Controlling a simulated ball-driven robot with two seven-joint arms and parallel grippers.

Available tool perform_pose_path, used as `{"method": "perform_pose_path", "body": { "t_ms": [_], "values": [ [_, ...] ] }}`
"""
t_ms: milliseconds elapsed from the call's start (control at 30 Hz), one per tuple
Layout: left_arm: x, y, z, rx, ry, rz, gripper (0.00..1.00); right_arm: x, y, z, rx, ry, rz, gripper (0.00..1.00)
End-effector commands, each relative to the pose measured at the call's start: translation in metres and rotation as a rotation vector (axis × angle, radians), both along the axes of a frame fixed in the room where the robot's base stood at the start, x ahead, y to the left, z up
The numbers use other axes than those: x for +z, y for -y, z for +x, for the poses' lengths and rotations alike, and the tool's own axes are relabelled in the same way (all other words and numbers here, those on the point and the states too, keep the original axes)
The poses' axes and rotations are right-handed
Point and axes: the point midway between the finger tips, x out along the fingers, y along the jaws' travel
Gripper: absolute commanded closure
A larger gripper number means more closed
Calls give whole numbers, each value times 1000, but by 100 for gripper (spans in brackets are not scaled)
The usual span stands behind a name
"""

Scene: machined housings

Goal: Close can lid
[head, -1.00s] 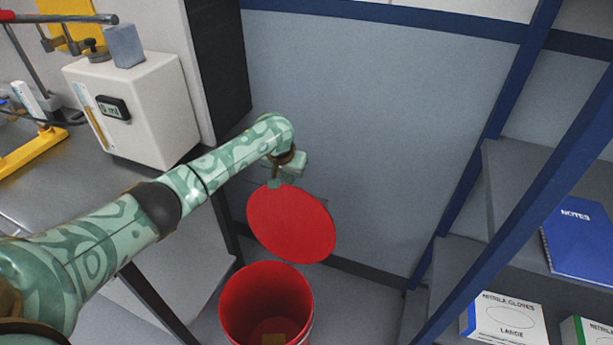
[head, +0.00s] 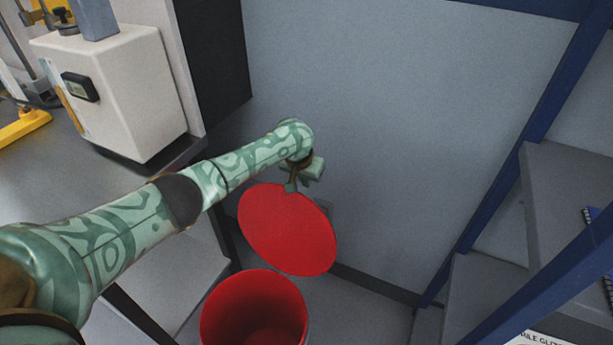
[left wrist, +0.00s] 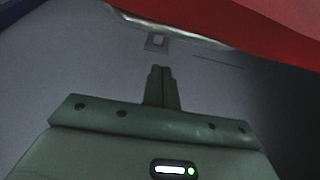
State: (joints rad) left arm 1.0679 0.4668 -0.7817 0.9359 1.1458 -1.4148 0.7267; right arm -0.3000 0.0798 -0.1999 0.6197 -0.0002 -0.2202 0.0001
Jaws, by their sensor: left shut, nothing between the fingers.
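A red can (head: 214,318) stands on the floor at the bottom of the head view, its open mouth facing up. Its round red lid (head: 288,230) is raised and tilted at the can's far side, above the rim. My left gripper (head: 291,187) is at the lid's upper edge in the head view, shut and empty. In the left wrist view the closed fingers (left wrist: 161,72) point toward the wall, and the red lid (left wrist: 265,25) fills the top right. Whether the fingers touch the lid is unclear. My right gripper is not in view.
A grey wall (head: 400,120) is close behind the lid. A white instrument box (head: 115,90) sits on the bench at left. Shelves with a blue frame (head: 490,200) stand at right. A dark bench leg is beside the can.

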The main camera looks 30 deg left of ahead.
Motion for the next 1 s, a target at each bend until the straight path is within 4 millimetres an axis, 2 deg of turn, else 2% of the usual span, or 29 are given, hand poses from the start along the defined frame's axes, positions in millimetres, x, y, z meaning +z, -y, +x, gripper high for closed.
{"method": "perform_pose_path", "body": {
  "t_ms": [100,300,767,867,1000],
  "values": [
    [9,0,-20,-3,5,2,100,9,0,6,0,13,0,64],
    [7,1,-36,-2,3,2,100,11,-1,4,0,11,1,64],
    [8,2,-39,-1,5,2,100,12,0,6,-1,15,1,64],
    [12,2,-42,0,16,0,100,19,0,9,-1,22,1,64],
    [22,2,-52,-2,52,1,100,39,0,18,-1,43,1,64]
  ]
}}
